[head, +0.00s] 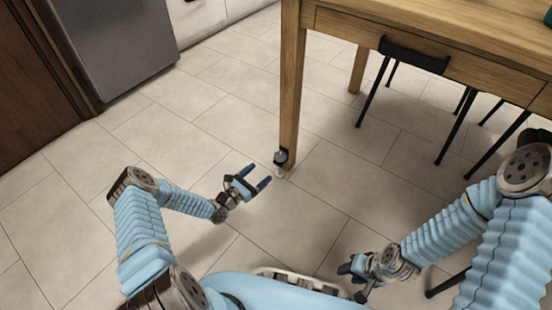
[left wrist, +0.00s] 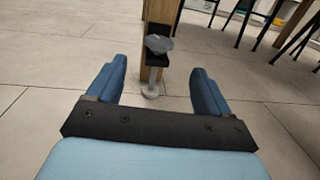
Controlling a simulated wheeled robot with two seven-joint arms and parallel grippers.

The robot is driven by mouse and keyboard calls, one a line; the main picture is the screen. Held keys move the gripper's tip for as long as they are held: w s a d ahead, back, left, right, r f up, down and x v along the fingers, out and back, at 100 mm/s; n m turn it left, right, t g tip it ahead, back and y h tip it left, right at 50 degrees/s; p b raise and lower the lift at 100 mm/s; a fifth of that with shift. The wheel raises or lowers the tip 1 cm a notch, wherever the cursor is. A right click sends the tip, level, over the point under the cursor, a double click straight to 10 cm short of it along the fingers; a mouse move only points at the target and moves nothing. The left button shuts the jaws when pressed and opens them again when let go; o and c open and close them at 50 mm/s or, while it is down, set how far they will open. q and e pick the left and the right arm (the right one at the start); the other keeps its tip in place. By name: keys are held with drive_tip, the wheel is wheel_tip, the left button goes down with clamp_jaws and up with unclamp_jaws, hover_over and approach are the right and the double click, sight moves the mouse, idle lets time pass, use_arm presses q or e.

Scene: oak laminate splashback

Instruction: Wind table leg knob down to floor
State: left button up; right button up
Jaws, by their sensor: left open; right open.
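The wooden table leg (head: 291,90) stands upright, with a dark knob (head: 281,157) at its lower end and a small pale foot (head: 280,174) below it. In the left wrist view the grey-topped knob (left wrist: 159,44) and the round foot (left wrist: 151,90) show ahead, between the fingers. My left gripper (head: 258,177) is open and empty, a short way left of the knob and apart from it; it also shows in the left wrist view (left wrist: 160,88). My right gripper (head: 350,278) is low at the front right, away from the leg.
A grey appliance (head: 105,40) is at the upper left. The tiled floor (head: 180,125) left of the leg is clear.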

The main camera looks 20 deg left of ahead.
sight(275, 158)
use_arm(q)
drive_tip(key=b+x, duration=0.2)
drive_tip(key=x, duration=0.8)
drive_tip(key=shift+f, duration=0.1)
drive_tip(key=shift+w+d, duration=0.25)
drive_tip(key=shift+w, duration=0.2)
drive_tip(key=shift+c, duration=0.2)
drive_tip(key=shift+b, duration=0.3)
drive_tip(key=c, duration=1)
drive_tip(key=shift+w+a+f+m+g+h+b, duration=0.15)
drive_tip(key=shift+m+g+h+b, duration=0.25)
drive_tip(key=shift+m+h+b, duration=0.3)
drive_tip(key=shift+g+h, duration=0.3)
drive_tip(key=shift+h, duration=0.3)
drive_tip(key=shift+r+m+g+h, duration=0.3)
drive_tip(key=shift+m+g+h, duration=0.25)
drive_tip(key=shift+m, duration=0.25)
drive_tip(key=shift+a+h, duration=0.1)
drive_tip(key=shift+h, duration=0.15)
